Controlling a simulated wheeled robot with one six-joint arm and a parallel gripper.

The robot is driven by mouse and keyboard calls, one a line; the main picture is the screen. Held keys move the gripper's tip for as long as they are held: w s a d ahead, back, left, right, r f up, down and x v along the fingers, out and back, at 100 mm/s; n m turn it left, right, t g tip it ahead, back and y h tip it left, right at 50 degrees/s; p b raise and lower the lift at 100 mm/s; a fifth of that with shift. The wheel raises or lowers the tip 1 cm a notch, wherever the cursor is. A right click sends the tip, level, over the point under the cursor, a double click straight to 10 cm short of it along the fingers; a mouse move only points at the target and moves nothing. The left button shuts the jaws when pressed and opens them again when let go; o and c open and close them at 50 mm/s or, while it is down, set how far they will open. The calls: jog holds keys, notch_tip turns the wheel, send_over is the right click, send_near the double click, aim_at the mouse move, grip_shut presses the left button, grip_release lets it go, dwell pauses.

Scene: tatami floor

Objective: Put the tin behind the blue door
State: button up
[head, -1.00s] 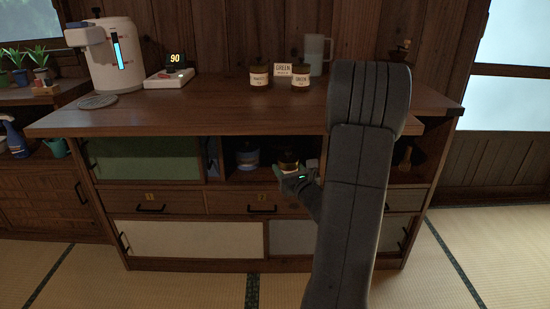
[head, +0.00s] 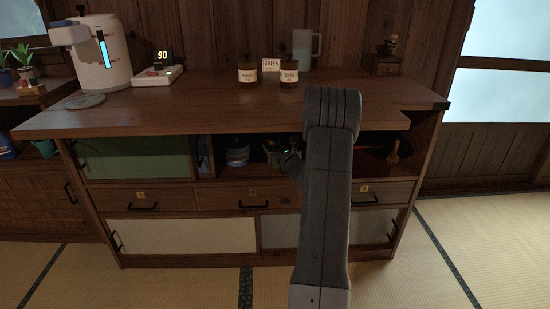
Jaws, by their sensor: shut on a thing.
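My gripper (head: 286,158) is inside the open middle shelf bay of the wooden cabinet, shut on a small tin (head: 271,150) that is mostly hidden by the fingers and shadow. A dark-lidded tin with a blue label (head: 237,154) stands on the shelf just left of it. A narrow blue-grey panel (head: 203,155), perhaps the edge of the blue door, shows left of the bay. A green sliding door (head: 135,158) covers the left bay. My arm hides part of the bay to the right of the gripper.
The wooden counter (head: 180,112) overhangs the bay. Drawers (head: 240,198) lie below. A wooden-handled object (head: 393,152) is at the right.

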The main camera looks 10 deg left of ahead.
jog(key=shift+w+f+b, duration=0.2)
jog(key=shift+f+b, duration=0.5)
jog(key=shift+f, duration=1.45)
jog(key=shift+f, duration=0.2)
jog(key=o, duration=1.6)
jog(key=shift+c, duration=0.2)
jog(key=shift+s+r, duration=0.1)
jog(key=shift+r, duration=0.1)
jog(key=p+v, duration=0.3)
jog(key=v, duration=0.9)
jog(key=shift+p, duration=0.3)
jog(key=shift+a, duration=0.1)
